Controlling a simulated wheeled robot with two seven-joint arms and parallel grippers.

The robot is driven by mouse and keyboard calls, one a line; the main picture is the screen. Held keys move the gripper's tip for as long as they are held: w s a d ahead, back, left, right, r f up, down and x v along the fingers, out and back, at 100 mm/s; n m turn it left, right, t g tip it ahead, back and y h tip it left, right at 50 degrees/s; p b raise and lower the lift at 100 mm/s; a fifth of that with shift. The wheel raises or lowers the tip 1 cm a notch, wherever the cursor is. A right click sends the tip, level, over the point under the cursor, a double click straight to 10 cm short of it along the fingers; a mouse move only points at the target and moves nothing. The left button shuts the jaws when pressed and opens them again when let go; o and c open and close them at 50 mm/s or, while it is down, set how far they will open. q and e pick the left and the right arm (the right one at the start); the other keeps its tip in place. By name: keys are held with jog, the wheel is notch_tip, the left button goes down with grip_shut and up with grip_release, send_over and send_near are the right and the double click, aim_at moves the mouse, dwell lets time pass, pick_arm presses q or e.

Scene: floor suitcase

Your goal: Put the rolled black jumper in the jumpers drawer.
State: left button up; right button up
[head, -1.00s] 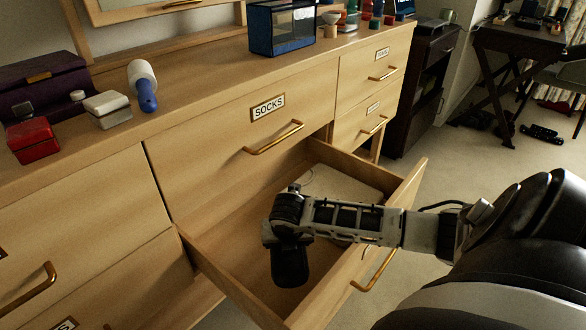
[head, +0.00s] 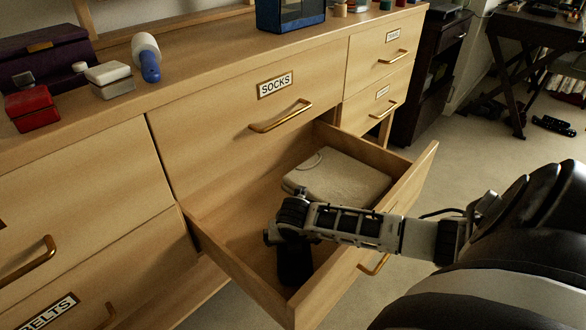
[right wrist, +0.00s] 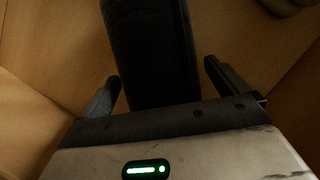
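The rolled black jumper (head: 294,264) is inside the pulled-out drawer (head: 229,272), below my right gripper (head: 292,240). In the right wrist view the jumper (right wrist: 152,50) is a dark roll running between the two fingers of my right gripper (right wrist: 163,85). The fingers are spread to either side of it, with a narrow gap showing at the right finger. I cannot tell whether the jumper rests fully on the drawer floor. No label shows on the open drawer. My left gripper is not in view.
A folded beige garment (head: 340,178) lies at the back right of the drawer. The SOCKS drawer (head: 255,110) above is shut.

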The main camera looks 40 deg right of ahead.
jog(key=shift+r, duration=0.25)
jog(key=p+v, duration=0.3)
jog(key=v, duration=0.3)
jog(key=shift+r, duration=0.2)
jog(key=p+v, duration=0.1)
jog(key=v, duration=0.3)
jog(key=shift+p, duration=0.4)
jog(key=shift+s+a+r, duration=0.2)
jog(key=shift+a+r, duration=0.05)
jog(key=shift+r, duration=0.3)
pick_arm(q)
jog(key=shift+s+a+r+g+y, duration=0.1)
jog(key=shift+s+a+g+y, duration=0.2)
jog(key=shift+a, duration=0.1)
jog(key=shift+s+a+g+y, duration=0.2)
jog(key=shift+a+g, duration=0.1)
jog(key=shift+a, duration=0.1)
